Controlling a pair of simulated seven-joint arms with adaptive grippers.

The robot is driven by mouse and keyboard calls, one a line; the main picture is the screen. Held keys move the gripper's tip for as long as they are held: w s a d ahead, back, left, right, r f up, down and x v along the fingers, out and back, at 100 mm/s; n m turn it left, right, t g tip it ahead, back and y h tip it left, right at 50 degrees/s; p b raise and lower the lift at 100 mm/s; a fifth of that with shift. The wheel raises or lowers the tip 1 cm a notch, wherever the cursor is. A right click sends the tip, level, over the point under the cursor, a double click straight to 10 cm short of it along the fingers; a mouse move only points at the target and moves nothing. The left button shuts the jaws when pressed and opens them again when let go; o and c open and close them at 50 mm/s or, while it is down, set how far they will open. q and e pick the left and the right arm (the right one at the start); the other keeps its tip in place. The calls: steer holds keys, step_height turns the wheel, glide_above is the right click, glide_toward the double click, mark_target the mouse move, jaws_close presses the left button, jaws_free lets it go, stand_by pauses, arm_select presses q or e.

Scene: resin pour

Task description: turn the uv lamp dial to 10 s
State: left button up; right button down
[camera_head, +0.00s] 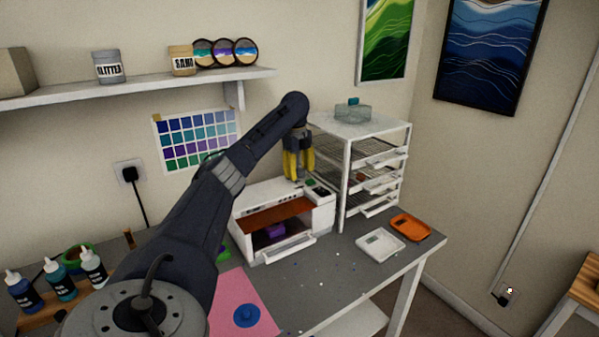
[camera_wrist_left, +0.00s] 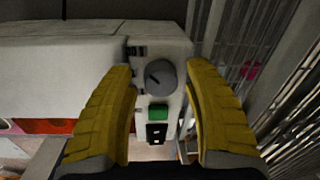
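The white UV lamp box (camera_head: 318,208) stands on the grey table, its front open, with a purple item (camera_head: 275,230) inside. In the left wrist view, its panel carries a round grey dial (camera_wrist_left: 161,77) with a dark pointer mark toward the upper left; its scale is too small to read. A green button (camera_wrist_left: 158,111) sits below the dial. My left gripper (camera_head: 298,168) points down over the right end of the lamp. Its yellow fingers (camera_wrist_left: 166,115) are apart on either side of the panel, with nothing between them touching. My right gripper is not in view.
A white drying rack (camera_head: 345,165) with wire shelves stands close to the right of the lamp. A white tray (camera_head: 380,245) and an orange tray (camera_head: 411,228) lie at the table's right. Several bottles (camera_head: 60,281) stand at the left. A pink mat (camera_head: 246,290) lies in front.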

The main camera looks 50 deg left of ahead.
arm_select(q)
jaws_close()
steer(key=shift+n, duration=0.3)
steer(key=n, duration=0.4)
steer(key=shift+n, duration=0.3)
steer(key=n, duration=0.4)
steer(key=shift+y, duration=0.3)
steer(key=n, duration=0.4)
steer(key=shift+n+g, duration=0.3)
steer(key=shift+n, duration=0.1)
steer(key=shift+d+n, duration=0.1)
steer(key=shift+n, duration=1.8)
steer(key=shift+f, duration=0.1)
